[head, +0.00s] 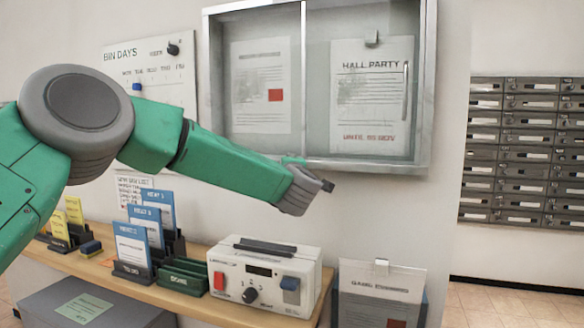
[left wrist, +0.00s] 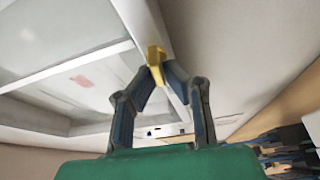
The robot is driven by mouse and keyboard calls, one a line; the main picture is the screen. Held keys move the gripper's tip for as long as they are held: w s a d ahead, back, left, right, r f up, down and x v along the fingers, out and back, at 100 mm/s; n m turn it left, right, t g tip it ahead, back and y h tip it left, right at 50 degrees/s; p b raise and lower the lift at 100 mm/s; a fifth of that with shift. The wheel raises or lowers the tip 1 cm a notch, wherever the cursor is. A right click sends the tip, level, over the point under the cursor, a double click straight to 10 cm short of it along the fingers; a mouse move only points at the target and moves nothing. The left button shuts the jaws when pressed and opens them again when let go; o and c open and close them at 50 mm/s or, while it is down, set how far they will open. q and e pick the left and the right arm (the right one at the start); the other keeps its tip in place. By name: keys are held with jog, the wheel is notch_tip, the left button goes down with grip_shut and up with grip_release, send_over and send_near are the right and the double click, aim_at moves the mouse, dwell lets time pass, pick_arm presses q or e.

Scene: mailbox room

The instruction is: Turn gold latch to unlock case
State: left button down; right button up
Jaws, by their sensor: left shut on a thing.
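The gold latch (left wrist: 155,56) sits on the edge of the display case frame in the left wrist view. My left gripper (left wrist: 161,74) is shut on the latch, with the fingertips meeting around it. The glass-fronted case (head: 421,90) hangs on the wall in the head view, with papers inside, one headed HALL PARTY. My left arm reaches across to the case's lower edge there, and its wrist hides the latch and the fingertips. The case's front looks closed. My right gripper is not in view.
A bin-days board (head: 155,85) hangs left of the case. Metal mailboxes (head: 520,150) line the right wall.

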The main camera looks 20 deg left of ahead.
pick_arm(q)
jog(key=shift+a+f+n+g, duration=0.1)
jog(key=shift+f+n+g, duration=0.25)
jog(key=shift+n, duration=0.25)
jog(key=c, duration=1.8)
grip_release()
jog(key=shift+o, duration=0.6)
jog(key=shift+a+r, duration=0.1)
jog(key=shift+a, duration=0.05)
jog(key=shift+s, duration=0.1)
jog(key=v, duration=1.2)
jog(key=shift+f, duration=0.25)
